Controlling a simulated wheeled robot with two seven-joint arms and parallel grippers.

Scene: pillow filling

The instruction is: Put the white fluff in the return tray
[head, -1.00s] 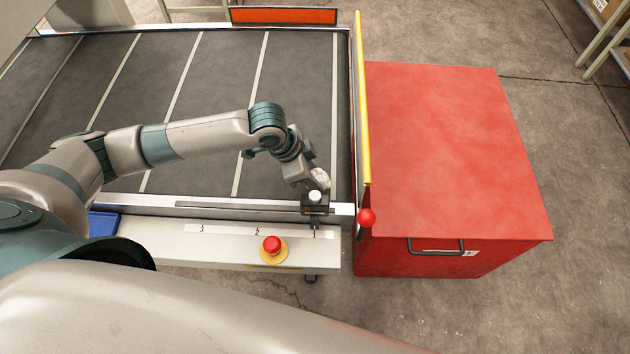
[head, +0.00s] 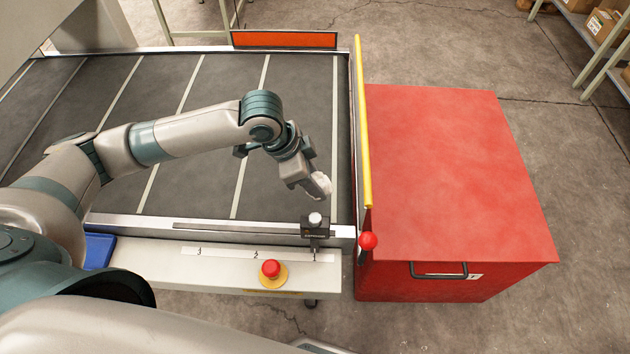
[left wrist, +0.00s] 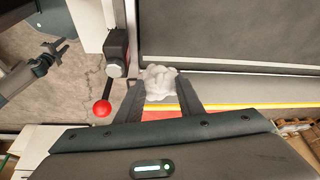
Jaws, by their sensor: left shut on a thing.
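My left gripper (head: 313,190) is shut on a small clump of white fluff (head: 321,186). It is over the right end of the dark belt, just behind the black slider block on the front rail. In the left wrist view the fluff (left wrist: 159,83) sits between the two fingertips. A blue tray (head: 99,251), likely the return tray, is at the left end of the front ledge, partly hidden by my arm. My right gripper (left wrist: 48,62) shows small at the left of the left wrist view; its jaw opening is unclear.
A yellow-topped barrier (head: 362,130) with a red ball knob (head: 368,241) separates the belt (head: 200,130) from a big red box (head: 450,170). The belt is clear.

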